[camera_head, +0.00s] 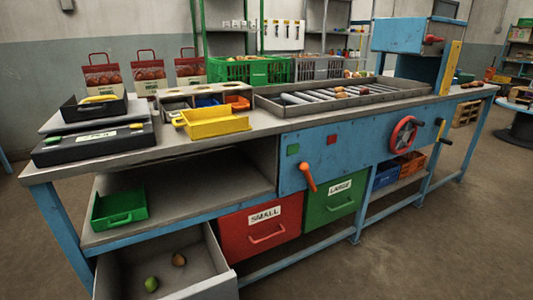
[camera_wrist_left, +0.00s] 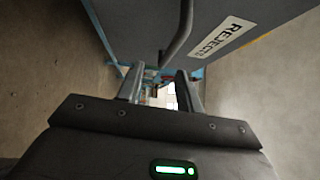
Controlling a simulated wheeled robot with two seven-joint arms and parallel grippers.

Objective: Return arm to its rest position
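My left gripper (camera_wrist_left: 160,75) shows in the left wrist view, its two fingers apart with nothing visible between them. A dark grey front with a REJECT label (camera_wrist_left: 222,38) and a bar handle (camera_wrist_left: 181,30) fills the top of that view. The handle is close to the fingertips; I cannot tell whether they touch. Neither arm shows in the head view, and my right gripper is in no view.
A grey drawer (camera_head: 222,272) stands open at lower left, holding a green and a brown item. The blue workbench (camera_head: 330,148) carries a yellow tray (camera_head: 212,122), a scale (camera_head: 93,142) and a roller tray (camera_head: 345,105). Red (camera_head: 262,226) and green (camera_head: 333,204) drawers are below. Floor in front is clear.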

